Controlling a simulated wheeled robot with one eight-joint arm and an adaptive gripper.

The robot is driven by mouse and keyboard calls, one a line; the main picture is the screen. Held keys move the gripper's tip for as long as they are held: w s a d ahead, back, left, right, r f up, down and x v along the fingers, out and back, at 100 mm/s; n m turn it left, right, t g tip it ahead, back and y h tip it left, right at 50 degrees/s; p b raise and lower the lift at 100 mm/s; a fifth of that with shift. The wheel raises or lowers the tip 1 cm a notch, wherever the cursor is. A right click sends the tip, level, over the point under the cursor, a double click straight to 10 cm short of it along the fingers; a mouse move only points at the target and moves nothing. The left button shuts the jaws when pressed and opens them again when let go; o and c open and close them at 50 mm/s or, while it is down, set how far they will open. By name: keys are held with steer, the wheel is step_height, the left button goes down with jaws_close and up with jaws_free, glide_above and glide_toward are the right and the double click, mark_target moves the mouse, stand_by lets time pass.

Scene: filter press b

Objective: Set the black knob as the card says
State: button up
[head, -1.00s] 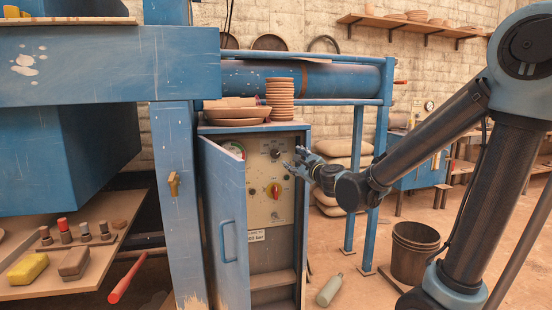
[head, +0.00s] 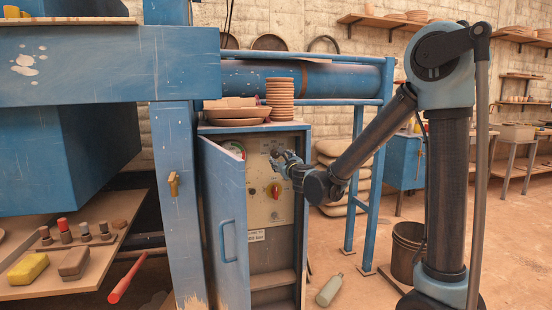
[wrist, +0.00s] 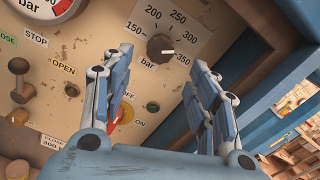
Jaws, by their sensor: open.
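The black knob (wrist: 160,47) is on the cream panel (wrist: 95,45), inside a printed scale from 150 to 350 bar. Its white mark points right, near 350. My gripper (wrist: 160,80) is open and empty, its two fingers either side of a line just below the knob in the wrist view; it does not grip the knob. In the head view my gripper (head: 284,158) is at the upper panel and largely covers the knob. A small white card (head: 256,235) is low on the panel; its 300 shows partly in the wrist view (wrist: 52,141).
The blue cabinet door (head: 225,215) stands open left of the panel. A gauge (wrist: 42,8) is at upper left. Stacked plates (head: 280,100) stand on the cabinet.

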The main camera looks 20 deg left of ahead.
mark_target(276, 155)
steer(key=x, duration=0.9)
steer(key=shift+w+a, duration=0.15)
steer(key=shift+w, duration=0.05)
steer(key=c, duration=1.1)
